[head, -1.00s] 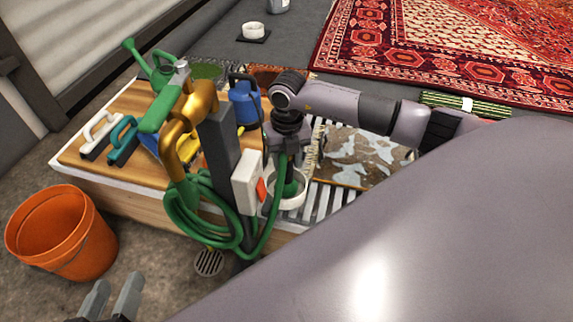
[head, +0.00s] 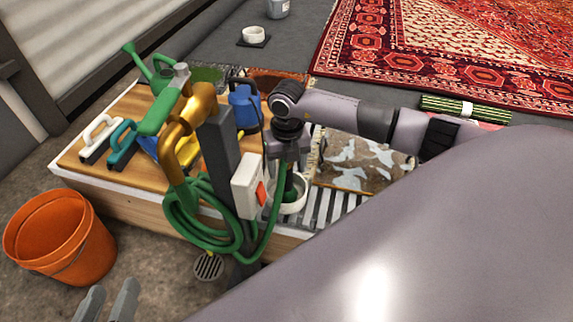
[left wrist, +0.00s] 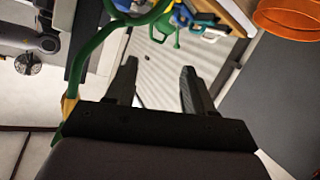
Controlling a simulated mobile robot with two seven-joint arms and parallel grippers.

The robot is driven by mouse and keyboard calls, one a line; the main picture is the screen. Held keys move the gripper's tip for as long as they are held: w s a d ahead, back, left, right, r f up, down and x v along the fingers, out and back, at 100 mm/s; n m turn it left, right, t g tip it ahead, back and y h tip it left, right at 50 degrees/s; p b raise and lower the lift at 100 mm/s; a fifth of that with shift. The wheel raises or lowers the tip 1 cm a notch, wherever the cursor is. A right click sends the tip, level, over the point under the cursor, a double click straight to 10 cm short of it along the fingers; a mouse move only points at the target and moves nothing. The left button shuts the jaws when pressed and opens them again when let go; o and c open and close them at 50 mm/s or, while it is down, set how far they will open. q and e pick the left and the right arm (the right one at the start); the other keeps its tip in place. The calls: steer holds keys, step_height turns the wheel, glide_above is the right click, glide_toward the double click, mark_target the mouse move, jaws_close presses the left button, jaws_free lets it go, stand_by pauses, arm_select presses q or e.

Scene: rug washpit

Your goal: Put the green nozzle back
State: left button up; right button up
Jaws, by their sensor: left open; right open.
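A green nozzle (head: 289,181) stands in a white ring-shaped holder (head: 294,207) at the near edge of the slatted part of the bench. My right gripper (head: 288,164) points down directly above it, with its jaws open. The gripper and hose partly hide the nozzle, so I cannot tell whether they touch it. The green hose (head: 190,232) hangs coiled on the post beside the holder. My left gripper (head: 106,303) is open and empty at the bottom left, well away from the nozzle. It also shows open in the left wrist view (left wrist: 158,85).
A dark post with a brass tap (head: 196,105) and a white switch box (head: 247,185) stands left of my right gripper. An orange bucket (head: 85,262) is on the floor at left.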

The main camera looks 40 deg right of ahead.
step_height(320, 180, up, 6)
steer(key=shift+f+p, duration=0.15)
steer(key=shift+p, duration=1)
arm_select(q)
steer(key=shift+a+r+g+y+p, duration=0.25)
steer(key=shift+g+p, duration=0.25)
steer(key=shift+p, duration=0.45)
arm_select(e)
step_height(320, 180, up, 6)
steer(key=shift+r, duration=0.1)
arm_select(q)
steer(key=shift+d, duration=0.1)
arm_select(e)
steer(key=shift+s, duration=0.1)
